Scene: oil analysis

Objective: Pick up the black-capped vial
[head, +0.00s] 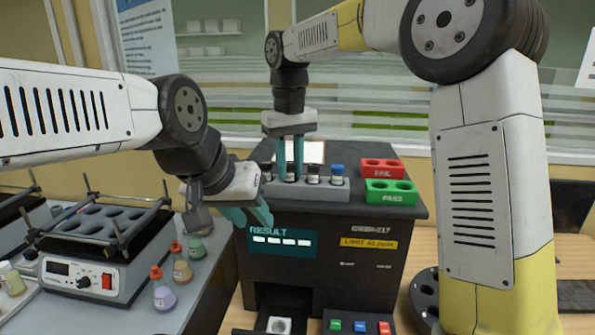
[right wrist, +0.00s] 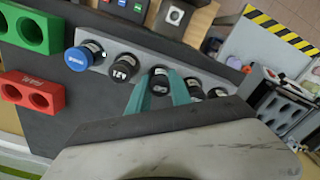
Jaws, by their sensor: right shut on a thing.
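Several capped vials stand in a grey rack (head: 318,194) on top of the dark analysis machine (head: 390,220). My right gripper (head: 290,172) points down at the rack from above. In the right wrist view, its teal fingers (right wrist: 160,92) are shut on a black-capped vial (right wrist: 160,80), in the middle of the row. That vial is still in line with the others, and its lower part is hidden. Other black-capped vials (right wrist: 123,68) stand on both sides, and a blue-capped vial (right wrist: 82,57) ends the row. My left gripper (head: 249,214) is open and empty before the machine's front left.
A red FAIL holder (head: 382,169) and a green PASS holder (head: 390,192) sit right of the rack. A heater with a holed block (head: 95,270) stands at the left, with flasks (head: 163,292) of coloured liquid beside it. The machine's screen (head: 283,241) faces me.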

